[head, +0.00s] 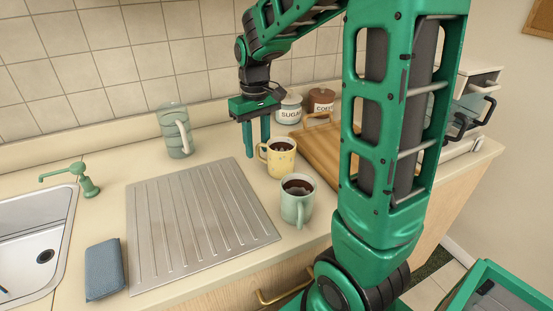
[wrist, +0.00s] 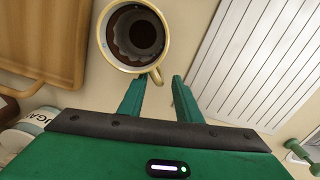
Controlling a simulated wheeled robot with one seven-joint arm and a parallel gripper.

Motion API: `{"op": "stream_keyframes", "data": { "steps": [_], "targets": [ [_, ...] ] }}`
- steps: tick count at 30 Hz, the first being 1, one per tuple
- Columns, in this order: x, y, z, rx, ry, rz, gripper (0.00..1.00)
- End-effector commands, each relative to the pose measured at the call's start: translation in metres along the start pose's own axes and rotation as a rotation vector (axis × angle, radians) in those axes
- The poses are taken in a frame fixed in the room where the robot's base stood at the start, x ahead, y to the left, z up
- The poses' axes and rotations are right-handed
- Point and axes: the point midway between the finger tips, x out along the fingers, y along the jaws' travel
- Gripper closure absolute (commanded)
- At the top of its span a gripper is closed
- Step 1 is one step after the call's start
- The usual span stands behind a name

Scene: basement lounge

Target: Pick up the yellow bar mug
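The yellow bar mug (head: 282,162) stands upright on the counter beside the wooden board, with dark liquid inside. Its handle points left in the head view, toward my gripper (head: 257,146). In the wrist view the yellow mug (wrist: 107,40) is seen from above, at the top left of centre. My gripper (wrist: 158,80) is open there, its two green fingers apart. The mug's handle lies at the gap between the fingertips, with a narrow space showing on each side. How far the fingertips are above or below the handle is hard to tell.
A pale green mug (head: 297,209) of dark liquid stands close in front. A green pitcher (head: 175,133) stands at the back left. Sugar (head: 289,109) and coffee (head: 320,102) jars stand behind. A wooden board (head: 322,160) lies right, a ribbed drainer (head: 190,225) and sink (head: 40,225) left.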

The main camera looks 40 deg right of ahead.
Motion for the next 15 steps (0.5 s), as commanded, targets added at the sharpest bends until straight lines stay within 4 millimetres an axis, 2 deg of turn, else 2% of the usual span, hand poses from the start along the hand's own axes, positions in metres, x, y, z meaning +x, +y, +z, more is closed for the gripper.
{"op": "stream_keyframes", "data": {
  "steps": [3,10,11,14,15],
  "targets": [
    [0.0079,0.0,0.0004,0.0,0.0,0.0,0.69],
    [0.0088,-0.0001,0.0001,-0.001,0.001,0.0,0.69],
    [0.0088,-0.0001,0.0001,-0.001,0.001,0.0,0.74],
    [0.0087,-0.0002,0.0001,-0.001,0.001,0.0,0.98],
    [0.0087,-0.0003,0.0001,-0.001,0.001,0.0,1.0]
  ]
}}
